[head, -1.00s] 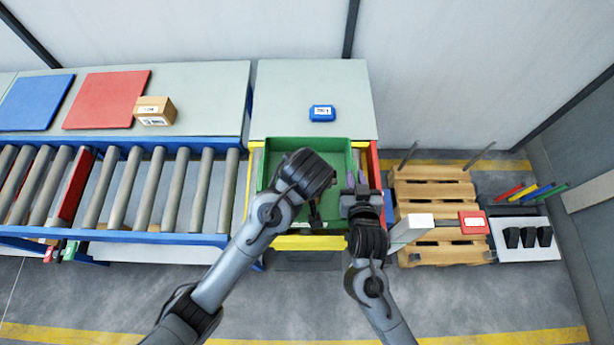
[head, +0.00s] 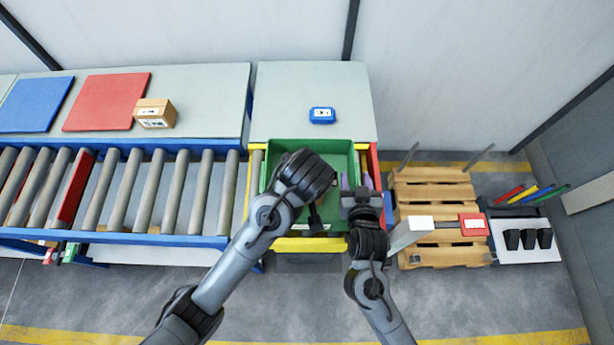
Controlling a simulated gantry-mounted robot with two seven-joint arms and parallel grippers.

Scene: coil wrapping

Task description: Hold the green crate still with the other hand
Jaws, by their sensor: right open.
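The green crate (head: 335,151) sits on the yellow-framed roller section below the grey table. My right gripper (head: 356,181) is open at the crate's right side. Its two fingers point toward the back, and the crate's right wall appears to run between them; contact cannot be told. My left gripper (head: 315,217) reaches down into the crate near its front, mostly covered by its own wrist. Whether its jaws are open, and what they hold, is hidden.
A blue labelled box (head: 322,115) lies on the grey table (head: 285,90) behind. A cardboard box (head: 155,113) stands beside a red panel (head: 103,102). A roller conveyor (head: 170,195) is on the left. A wooden pallet (head: 435,193) with posts is close on the right.

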